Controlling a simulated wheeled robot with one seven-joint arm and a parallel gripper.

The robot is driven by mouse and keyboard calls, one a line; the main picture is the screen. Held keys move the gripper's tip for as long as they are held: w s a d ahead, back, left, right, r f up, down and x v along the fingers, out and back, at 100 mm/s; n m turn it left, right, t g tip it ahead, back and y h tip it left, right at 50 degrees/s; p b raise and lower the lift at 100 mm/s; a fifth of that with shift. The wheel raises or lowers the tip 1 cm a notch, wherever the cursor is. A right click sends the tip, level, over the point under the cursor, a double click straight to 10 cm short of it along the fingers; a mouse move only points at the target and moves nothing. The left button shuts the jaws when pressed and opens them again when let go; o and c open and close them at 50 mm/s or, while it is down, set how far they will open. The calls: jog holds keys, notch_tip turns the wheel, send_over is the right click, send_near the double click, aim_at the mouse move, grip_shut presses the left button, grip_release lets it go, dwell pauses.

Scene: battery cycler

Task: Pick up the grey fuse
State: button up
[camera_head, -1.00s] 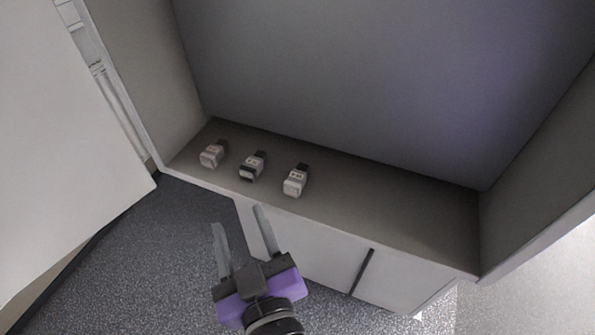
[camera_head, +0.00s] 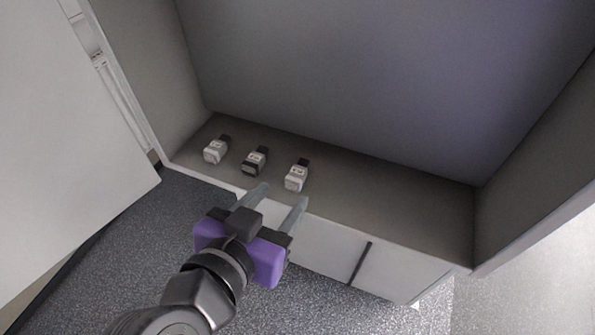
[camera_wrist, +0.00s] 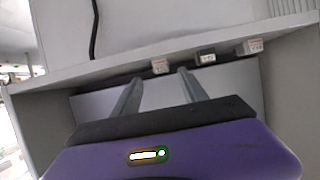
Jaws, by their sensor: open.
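Three small fuses stand in a row on the cabinet shelf. The left fuse (camera_head: 215,151) and the right fuse (camera_head: 296,176) look pale grey to white with dark tops. The middle fuse (camera_head: 254,162) is darker, with a pale label. I cannot tell for sure which one counts as the grey fuse. My gripper (camera_head: 284,195) is open and empty at the shelf's front edge, its fingers pointing toward the right fuse without visibly touching it. In the wrist view one pale fuse (camera_wrist: 160,66) shows just beyond and between the fingertips (camera_wrist: 160,77), with the other two to its right.
The shelf (camera_head: 390,210) is bare right of the fuses. A back panel (camera_head: 350,80) and side walls enclose it. White cupboard fronts (camera_head: 325,250) with a dark vertical gap lie below. A large white panel (camera_head: 60,150) stands at the left. Speckled floor (camera_head: 120,240) is clear in front.

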aim_at(291, 183)
jog(key=shift+p+x, duration=0.75)
jog(key=shift+x, duration=2)
jog(key=shift+a, duration=0.1)
grip_shut()
